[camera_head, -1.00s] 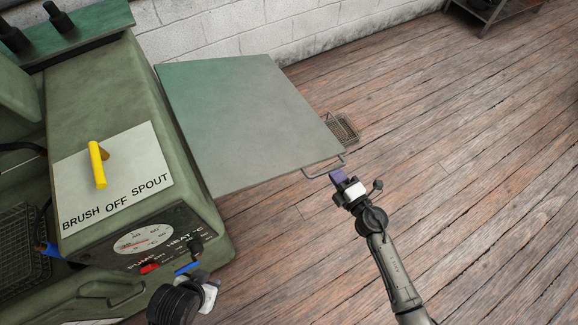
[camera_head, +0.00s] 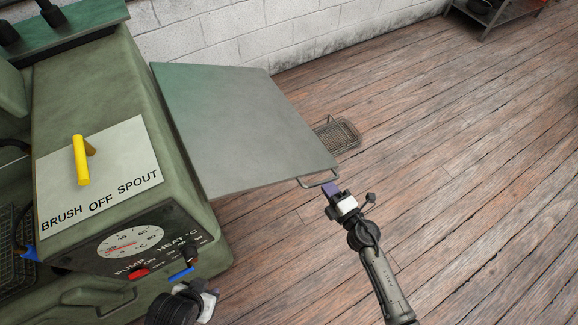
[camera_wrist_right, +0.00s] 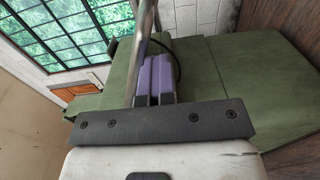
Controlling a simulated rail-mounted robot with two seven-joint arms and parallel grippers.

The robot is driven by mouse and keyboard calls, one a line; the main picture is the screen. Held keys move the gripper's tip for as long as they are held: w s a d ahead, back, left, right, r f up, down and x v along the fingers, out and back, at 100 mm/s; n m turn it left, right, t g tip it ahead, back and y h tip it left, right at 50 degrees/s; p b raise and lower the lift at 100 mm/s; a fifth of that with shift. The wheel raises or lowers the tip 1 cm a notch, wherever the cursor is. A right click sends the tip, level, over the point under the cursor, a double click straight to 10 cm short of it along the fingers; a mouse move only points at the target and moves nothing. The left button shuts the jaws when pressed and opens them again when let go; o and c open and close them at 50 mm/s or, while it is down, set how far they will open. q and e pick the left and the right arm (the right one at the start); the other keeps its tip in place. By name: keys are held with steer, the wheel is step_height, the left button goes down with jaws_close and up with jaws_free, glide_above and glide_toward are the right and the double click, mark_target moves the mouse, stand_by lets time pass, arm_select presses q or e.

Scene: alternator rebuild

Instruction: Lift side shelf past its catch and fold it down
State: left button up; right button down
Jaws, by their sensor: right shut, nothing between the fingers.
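The side shelf (camera_head: 235,125) is a flat grey-green panel standing out from the right side of the green machine (camera_head: 95,70). Its outer edge carries a thin metal handle loop (camera_head: 318,182). My right gripper (camera_head: 330,189) has purple fingers, shut with nothing between them, right by this handle in the head view. In the right wrist view the fingers (camera_wrist_right: 155,80) are together and a metal bar (camera_wrist_right: 146,40) passes close beside them; I cannot tell whether they touch. My left gripper (camera_head: 207,303) is at the bottom; its fingertips are unclear. The catch is hidden.
A wire basket (camera_head: 338,135) lies on the wooden floor beyond the shelf's outer edge. A white block wall (camera_head: 240,35) stands behind. A metal rack (camera_head: 485,18) is at the far right. The floor on the right is clear.

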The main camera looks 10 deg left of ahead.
steer(key=shift+a, duration=0.1)
steer(key=a+f+b, duration=0.1)
steer(key=s+f+b, duration=0.1)
steer(key=f, duration=0.1)
steer(key=s+a+f+b, duration=0.1)
steer(key=shift+a+f+b, duration=0.3)
steer(key=shift+b, duration=0.1)
stand_by(0.3)
steer(key=shift+s+a+f+b, duration=0.4)
steer(key=shift+a+f+b, duration=0.2)
steer(key=shift+f, duration=0.1)
steer(key=shift+s+a+f+b, duration=0.45)
steer(key=shift+f+b, duration=0.1)
steer(key=shift+f, duration=0.1)
steer(key=shift+s+a+f+b, duration=0.4)
steer(key=shift+a+f+b, duration=0.2)
steer(key=shift+f, duration=0.1)
